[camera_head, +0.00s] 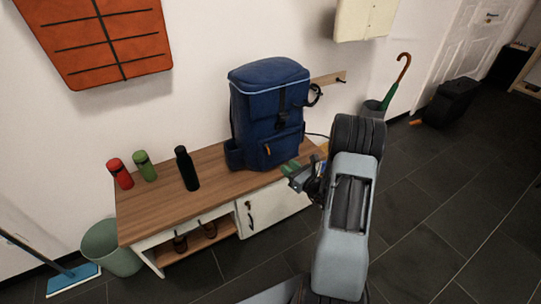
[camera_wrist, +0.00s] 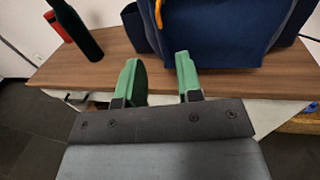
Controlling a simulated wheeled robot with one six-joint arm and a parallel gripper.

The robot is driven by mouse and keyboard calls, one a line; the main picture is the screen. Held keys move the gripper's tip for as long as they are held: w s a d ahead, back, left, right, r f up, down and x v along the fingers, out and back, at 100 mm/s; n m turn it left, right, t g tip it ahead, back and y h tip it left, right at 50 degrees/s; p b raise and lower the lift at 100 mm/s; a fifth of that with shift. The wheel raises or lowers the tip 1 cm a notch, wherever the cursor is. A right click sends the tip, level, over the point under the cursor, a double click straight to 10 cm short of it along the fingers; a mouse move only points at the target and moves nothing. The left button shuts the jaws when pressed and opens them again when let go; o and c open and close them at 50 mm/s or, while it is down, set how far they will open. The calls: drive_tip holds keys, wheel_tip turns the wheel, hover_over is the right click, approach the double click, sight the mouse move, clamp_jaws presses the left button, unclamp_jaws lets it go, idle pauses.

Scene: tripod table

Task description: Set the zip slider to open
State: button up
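A blue backpack (camera_head: 268,115) stands upright on the wooden bench (camera_head: 215,200). Its front pocket carries an orange zip pull (camera_head: 267,151) near the pocket's upper left. In the wrist view the backpack (camera_wrist: 225,35) fills the upper right, and the orange pull (camera_wrist: 159,12) shows at the top edge, cut off by the frame. My gripper (camera_head: 290,176) is at the bench's front edge, below and to the right of the pocket. In the wrist view its two green fingers (camera_wrist: 158,80) are apart with nothing between them. They point toward the bench top and the backpack's base.
A black bottle (camera_head: 187,168), a green bottle (camera_head: 145,165) and a red bottle (camera_head: 120,173) stand on the bench left of the backpack. A bin (camera_head: 110,249) and a blue broom (camera_head: 73,279) are at the lower left. An umbrella (camera_head: 396,82) stands behind, right.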

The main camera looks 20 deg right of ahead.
drive_tip(key=b+x, duration=0.1)
drive_tip(key=x, duration=0.9)
drive_tip(key=shift+w+a+b, duration=0.15)
drive_tip(key=shift+w+b, duration=0.15)
clamp_jaws()
